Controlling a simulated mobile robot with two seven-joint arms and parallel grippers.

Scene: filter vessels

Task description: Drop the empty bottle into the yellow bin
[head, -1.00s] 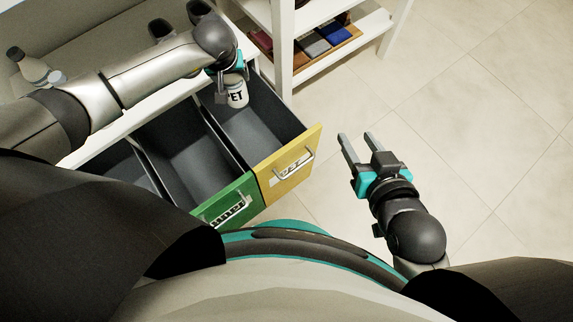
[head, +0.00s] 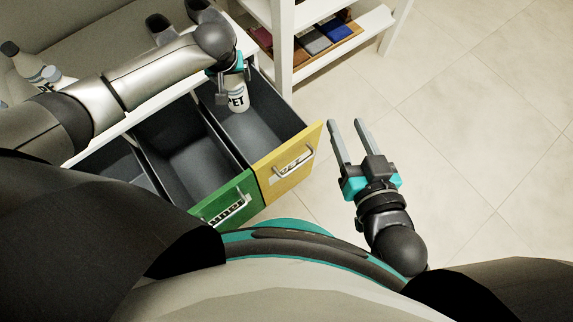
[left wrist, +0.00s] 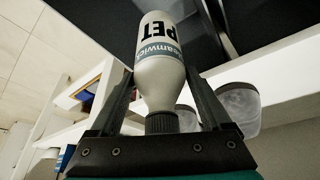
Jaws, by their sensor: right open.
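The white bottle labelled PET (head: 237,97) is upright, cap up, over the open yellow-fronted bin drawer (head: 290,165). My left gripper (head: 234,86) points down into this drawer from above, with its fingers apart on either side of the bottle. In the left wrist view the bottle (left wrist: 160,65) lies between the two fingers, its dark cap towards the palm, and gaps show beside its neck. I cannot tell whether its base touches the drawer floor. My right gripper (head: 349,140) is open and empty, over the floor right of the yellow front.
A green-fronted drawer (head: 225,203) stands open left of the yellow one. More bottles (head: 30,68) stand on the counter at far left. A white shelf (head: 345,42) with coloured blocks is behind. The floor at right is clear.

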